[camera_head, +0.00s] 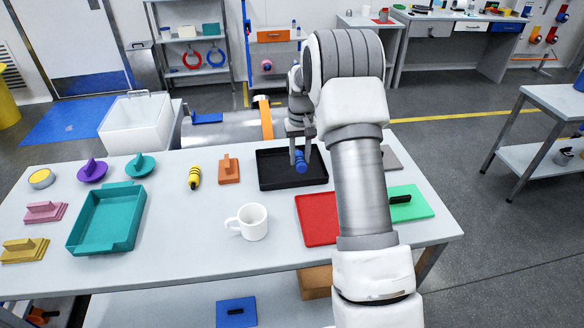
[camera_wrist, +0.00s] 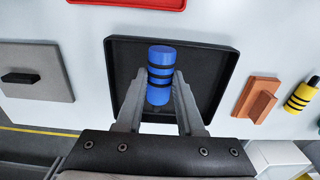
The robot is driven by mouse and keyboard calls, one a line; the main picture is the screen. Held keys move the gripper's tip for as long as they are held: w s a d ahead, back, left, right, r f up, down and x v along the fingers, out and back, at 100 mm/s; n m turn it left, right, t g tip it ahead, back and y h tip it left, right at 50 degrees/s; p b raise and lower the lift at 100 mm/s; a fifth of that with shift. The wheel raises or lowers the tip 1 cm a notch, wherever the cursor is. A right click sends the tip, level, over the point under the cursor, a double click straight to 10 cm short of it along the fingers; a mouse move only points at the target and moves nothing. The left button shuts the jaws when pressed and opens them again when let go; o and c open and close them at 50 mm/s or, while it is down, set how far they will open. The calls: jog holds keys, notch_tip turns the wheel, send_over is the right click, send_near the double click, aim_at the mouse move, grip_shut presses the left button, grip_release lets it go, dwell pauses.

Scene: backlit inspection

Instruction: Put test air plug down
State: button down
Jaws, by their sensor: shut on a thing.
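The test air plug (camera_wrist: 160,72) is a blue cylinder with black bands. It also shows in the head view (camera_head: 300,160), over the black tray. My gripper (camera_wrist: 158,88) is shut on the plug, with one finger on each side of it. The black tray (camera_head: 268,182) has a low rim and lies near the far edge of the table; it also shows in the wrist view (camera_wrist: 222,88). The plug is inside the tray's outline in both views. I cannot tell whether it touches the tray floor.
A red tray (camera_head: 316,220) and a white mug (camera_head: 250,222) are nearer on the table. An orange block (camera_head: 229,170) and a yellow-black cylinder (camera_head: 195,177) lie left of the black tray. A teal tray (camera_head: 106,220) is at left, a green plate (camera_head: 412,206) at right.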

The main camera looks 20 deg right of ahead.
aim_at(292, 178)
jog(key=shift+w+a+f, duration=0.75)
jog(key=shift+w+a, duration=0.05)
jog(key=shift+a, duration=0.05)
jog(key=shift+f, duration=1.9)
jog(key=shift+f, duration=0.2)
jog(key=c, duration=0.5)
grip_release()
jog(key=shift+r, duration=0.1)
